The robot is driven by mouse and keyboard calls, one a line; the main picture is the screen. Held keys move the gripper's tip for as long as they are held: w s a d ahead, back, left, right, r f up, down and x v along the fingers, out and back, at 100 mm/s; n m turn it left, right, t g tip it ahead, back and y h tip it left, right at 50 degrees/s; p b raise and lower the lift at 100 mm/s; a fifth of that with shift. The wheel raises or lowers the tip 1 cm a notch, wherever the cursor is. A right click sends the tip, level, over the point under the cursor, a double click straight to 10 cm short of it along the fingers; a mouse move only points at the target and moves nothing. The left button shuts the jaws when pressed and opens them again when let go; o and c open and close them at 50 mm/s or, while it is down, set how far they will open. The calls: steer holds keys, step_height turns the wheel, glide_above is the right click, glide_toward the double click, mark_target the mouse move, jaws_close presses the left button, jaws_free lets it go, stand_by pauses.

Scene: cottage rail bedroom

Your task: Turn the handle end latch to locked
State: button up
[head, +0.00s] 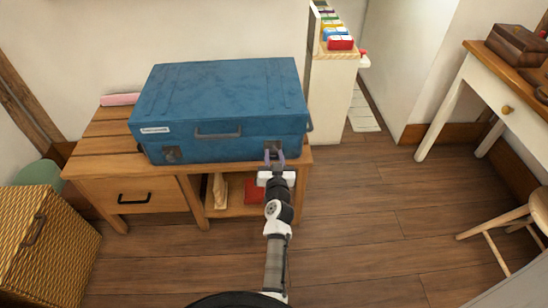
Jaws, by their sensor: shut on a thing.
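A blue case (220,100) lies closed on a wooden bench (105,150), with a dark carry handle (218,135) in the middle of its front. One latch (171,154) is at the lower left of the front. The other latch (267,145) is at the lower right, partly hidden behind my gripper. My gripper (274,156) reaches up to the right latch and is shut on it. Whether either latch is turned to locked is too small to tell.
A drawer with a black pull (134,199) and an open shelf with a red item (255,192) are under the case. A woven hamper (45,245) stands at the left. A white desk (470,105) and stool (515,225) are at the right. The floor between is clear.

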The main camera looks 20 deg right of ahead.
steer(key=m, duration=0.4)
steer(key=shift+d, duration=0.1)
steer(key=m, duration=0.9)
steer(key=shift+d+m+p, duration=0.1)
steer(key=shift+m+p, duration=0.4)
steer(key=shift+m, duration=1.3)
steer(key=o, duration=0.9)
steer(key=shift+f, duration=0.1)
steer(key=shift+o, duration=0.2)
steer(key=shift+s+f, duration=0.1)
steer(key=shift+s, duration=0.05)
